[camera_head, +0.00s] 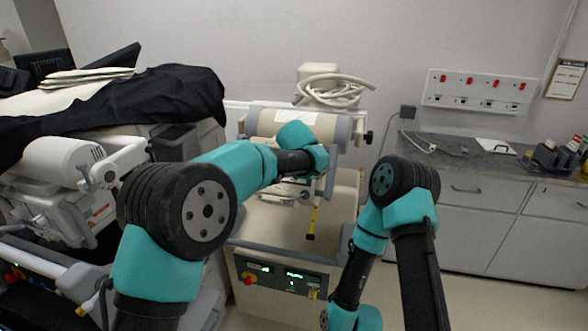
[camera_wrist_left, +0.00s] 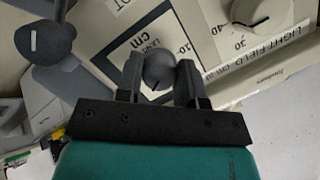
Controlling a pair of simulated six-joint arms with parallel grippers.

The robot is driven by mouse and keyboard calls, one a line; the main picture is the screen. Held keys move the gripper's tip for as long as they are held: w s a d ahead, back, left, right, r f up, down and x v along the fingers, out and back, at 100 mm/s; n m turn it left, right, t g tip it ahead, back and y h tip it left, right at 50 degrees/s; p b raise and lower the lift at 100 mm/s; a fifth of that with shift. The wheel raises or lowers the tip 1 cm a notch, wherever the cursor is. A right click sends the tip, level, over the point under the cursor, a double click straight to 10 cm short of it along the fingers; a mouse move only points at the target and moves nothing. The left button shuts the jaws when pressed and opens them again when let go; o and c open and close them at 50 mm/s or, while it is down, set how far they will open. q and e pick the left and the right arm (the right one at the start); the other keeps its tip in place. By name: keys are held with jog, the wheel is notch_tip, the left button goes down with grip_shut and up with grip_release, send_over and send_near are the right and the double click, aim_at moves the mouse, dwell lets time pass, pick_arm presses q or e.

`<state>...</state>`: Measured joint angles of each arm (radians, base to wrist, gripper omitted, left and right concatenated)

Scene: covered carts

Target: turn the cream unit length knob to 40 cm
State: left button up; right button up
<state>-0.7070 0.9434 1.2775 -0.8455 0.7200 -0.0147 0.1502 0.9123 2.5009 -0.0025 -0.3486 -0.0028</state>
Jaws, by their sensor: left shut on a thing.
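The cream unit (camera_head: 280,225) stands in the middle of the head view, and my left arm reaches across to its upper part. In the left wrist view, my left gripper (camera_wrist_left: 158,76) is shut on the grey length knob (camera_wrist_left: 158,66), with one finger on each side. The length dial's label (camera_wrist_left: 130,44) reads "cm", with a 10 mark to the knob's right. The gripper hides part of the scale, and I cannot read the knob's setting. The right gripper is outside both views.
A light field dial (camera_wrist_left: 258,14) is right of the length dial, and a dark knob (camera_wrist_left: 40,38) is at the left. A cart under black cloth (camera_head: 170,95) stands left of the unit. A counter (camera_head: 470,160) lies to the right.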

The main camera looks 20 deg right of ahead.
pick_arm(q)
jog(key=m, duration=0.3)
jog(key=m+t, duration=0.1)
jog(key=m, duration=0.1)
jog(key=shift+m+t, duration=0.3)
jog(key=shift+m, duration=0.1)
dwell(0.3)
jog(key=o, duration=0.9)
jog(key=v, duration=1.7)
jog(key=shift+s+r, duration=0.15)
jog(key=shift+s, duration=0.05)
